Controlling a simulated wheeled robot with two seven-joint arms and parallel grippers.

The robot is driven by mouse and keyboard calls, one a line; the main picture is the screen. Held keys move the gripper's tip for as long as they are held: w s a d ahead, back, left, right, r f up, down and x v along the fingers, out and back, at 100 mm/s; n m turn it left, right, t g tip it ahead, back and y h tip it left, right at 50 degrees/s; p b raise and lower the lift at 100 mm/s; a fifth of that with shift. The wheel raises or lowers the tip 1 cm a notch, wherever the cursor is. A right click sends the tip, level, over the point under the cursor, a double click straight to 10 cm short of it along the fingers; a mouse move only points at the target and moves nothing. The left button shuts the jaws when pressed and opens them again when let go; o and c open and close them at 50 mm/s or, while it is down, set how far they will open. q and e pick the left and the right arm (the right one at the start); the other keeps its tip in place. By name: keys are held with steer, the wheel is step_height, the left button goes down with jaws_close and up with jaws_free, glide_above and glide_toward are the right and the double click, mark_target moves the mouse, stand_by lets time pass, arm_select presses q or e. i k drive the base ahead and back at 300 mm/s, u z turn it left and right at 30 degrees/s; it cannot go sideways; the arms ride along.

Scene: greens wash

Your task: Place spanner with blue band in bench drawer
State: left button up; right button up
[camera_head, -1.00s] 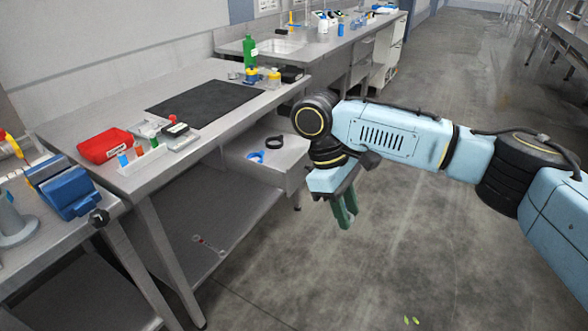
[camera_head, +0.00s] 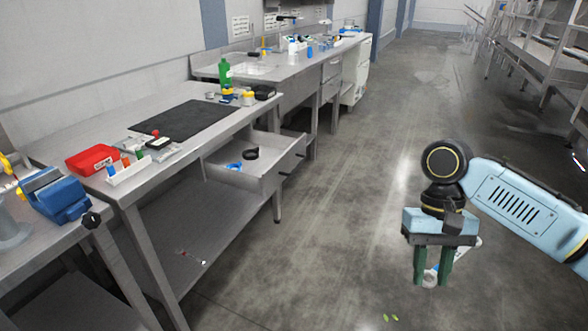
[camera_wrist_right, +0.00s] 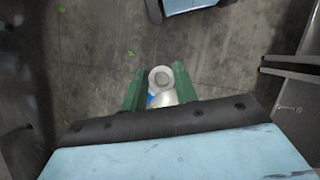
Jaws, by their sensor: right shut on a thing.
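My right gripper (camera_head: 432,282) is shut on a pale metal spanner (camera_head: 430,277) and holds it above the floor, well to the right of the bench. The spanner's ring end (camera_wrist_right: 160,77) shows just beyond the fingers in the wrist view, with a bit of blue beside it; the fingers hide part of its shaft. The bench drawer (camera_head: 284,164) stands open under the bench top. It has a blue item (camera_head: 234,166) and a black ring (camera_head: 251,154) inside, with bare floor around them. My left gripper is not in view.
A blue vise (camera_head: 55,195) stands at left. Open floor separates gripper and drawer.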

mark_target(244, 159)
steer(key=z, duration=0.35)
steer(key=i, duration=1.4)
steer(key=u, duration=1.05)
